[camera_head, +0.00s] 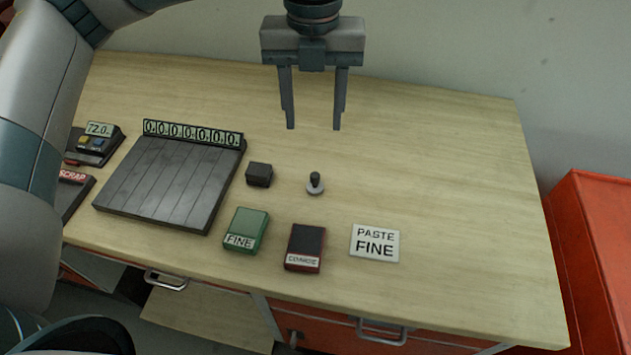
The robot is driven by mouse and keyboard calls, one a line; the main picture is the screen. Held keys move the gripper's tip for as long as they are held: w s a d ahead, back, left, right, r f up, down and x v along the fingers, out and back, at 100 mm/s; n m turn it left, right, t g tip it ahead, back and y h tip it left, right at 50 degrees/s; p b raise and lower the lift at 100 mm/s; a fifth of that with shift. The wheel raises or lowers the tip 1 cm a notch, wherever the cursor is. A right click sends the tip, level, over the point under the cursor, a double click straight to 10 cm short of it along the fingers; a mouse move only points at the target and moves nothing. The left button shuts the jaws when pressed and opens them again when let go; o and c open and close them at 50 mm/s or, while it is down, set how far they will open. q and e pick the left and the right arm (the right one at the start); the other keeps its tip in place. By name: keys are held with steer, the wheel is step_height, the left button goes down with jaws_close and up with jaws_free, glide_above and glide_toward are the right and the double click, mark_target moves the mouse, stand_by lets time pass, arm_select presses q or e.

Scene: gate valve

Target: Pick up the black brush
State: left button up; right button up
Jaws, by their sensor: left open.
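No thing in view is plainly a brush. A small black block (259,174) lies on the table just right of the ribbed dark plate, and its underside is hidden. To its right stands a small grey disc with an upright black knob (315,184). I cannot tell for sure which of the two is the black brush. My left gripper (314,128) points down above the table, with its two fingers apart and nothing between them. In the picture it is above the black knob and up to the right of the black block, touching neither. My right gripper is not in view.
A ribbed dark plate (160,185) with a number strip lies left. A green FINE box (248,223), a dark red COARSE box (306,241) and a PASTE FINE card (375,243) lie in front. The table's right side (460,190) is clear. A red cabinet (597,240) stands right.

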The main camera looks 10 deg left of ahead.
mark_target(315, 174)
arm_select(q)
step_height(315, 174, down, 11)
steer(key=shift+f+p, duration=0.1)
steer(key=shift+p, duration=1.1)
steer(key=shift+f, duration=0.15)
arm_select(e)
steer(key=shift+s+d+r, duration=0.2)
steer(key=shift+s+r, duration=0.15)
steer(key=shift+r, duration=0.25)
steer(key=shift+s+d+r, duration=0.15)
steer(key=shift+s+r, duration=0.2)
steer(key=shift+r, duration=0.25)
arm_select(q)
steer(key=shift+f+p, duration=0.45)
steer(key=shift+f, duration=0.05)
step_height(315, 174, down, 3)
steer(key=shift+f+p, duration=0.1)
steer(key=shift+p, duration=0.55)
steer(key=shift+f, duration=0.45)
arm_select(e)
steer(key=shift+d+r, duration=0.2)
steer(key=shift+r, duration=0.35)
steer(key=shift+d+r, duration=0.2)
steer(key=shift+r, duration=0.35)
arm_select(q)
steer(key=shift+d, duration=0.1)
steer(key=c, duration=1.1)
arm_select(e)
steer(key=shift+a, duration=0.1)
